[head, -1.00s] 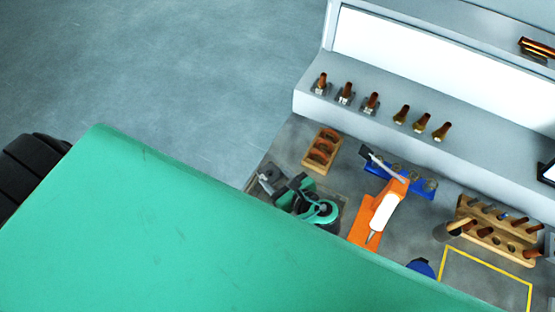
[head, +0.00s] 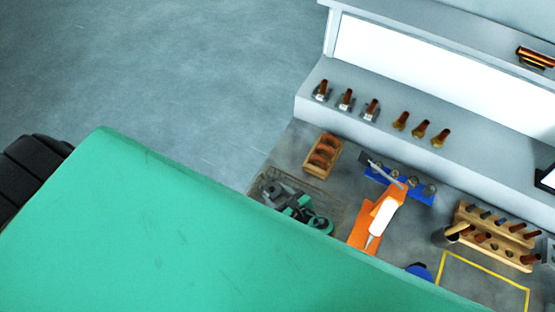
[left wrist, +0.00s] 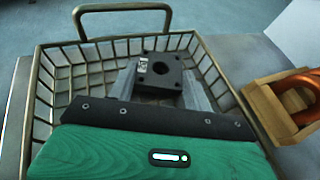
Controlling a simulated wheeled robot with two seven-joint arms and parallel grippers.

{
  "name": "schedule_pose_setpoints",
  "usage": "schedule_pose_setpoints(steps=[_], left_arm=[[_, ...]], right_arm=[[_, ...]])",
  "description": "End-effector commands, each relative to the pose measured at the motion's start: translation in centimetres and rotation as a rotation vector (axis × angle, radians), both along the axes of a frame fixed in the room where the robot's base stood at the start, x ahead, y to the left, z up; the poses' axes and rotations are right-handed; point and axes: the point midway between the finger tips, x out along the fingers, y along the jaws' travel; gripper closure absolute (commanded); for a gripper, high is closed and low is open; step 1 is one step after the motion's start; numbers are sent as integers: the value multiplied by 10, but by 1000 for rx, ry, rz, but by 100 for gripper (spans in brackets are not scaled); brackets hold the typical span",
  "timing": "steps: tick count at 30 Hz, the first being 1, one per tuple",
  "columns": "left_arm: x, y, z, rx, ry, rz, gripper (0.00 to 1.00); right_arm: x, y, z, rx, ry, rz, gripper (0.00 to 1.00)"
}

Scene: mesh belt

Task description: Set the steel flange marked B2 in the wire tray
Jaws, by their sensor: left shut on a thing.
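My left gripper (head: 274,190) is at the wire tray (head: 325,187), low over its left part in the head view. In the left wrist view its two grey fingers are shut on a dark square flange (left wrist: 158,80) with a round centre hole and corner holes. A small white label sits on the flange's top left corner; its text is too small to read surely. The flange lies within the outline of the wire tray (left wrist: 44,85), looking roughly level. I cannot tell whether it touches the tray floor. My right gripper is not in view.
A wooden holder with copper rings (head: 322,153) stands close behind the tray. An orange-and-white tool (head: 382,215) and a blue rack (head: 418,193) are to the right. A wooden rack (head: 495,235) stands farther right, and several fittings line the grey ledge (head: 310,107).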

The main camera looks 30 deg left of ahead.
Motion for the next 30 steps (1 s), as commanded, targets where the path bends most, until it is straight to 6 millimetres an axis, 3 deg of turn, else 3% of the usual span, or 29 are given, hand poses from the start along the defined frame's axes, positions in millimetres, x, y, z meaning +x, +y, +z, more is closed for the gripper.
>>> schedule_pose_setpoints(steps=[3, 4, 7, 17, 30], left_arm=[[0, 0, -2, 1, 0, 0, 82], [0, 0, -2, 0, 0, 0, 45], [0, 0, -2, 0, 0, 0, 27], [0, 0, 1, 0, 0, 0, 27], [-25, -56, 23, -3, -1, 1, 27]], right_arm=[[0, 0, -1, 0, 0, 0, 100], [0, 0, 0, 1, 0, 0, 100], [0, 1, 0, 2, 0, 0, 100], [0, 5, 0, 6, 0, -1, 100], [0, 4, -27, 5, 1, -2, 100]])
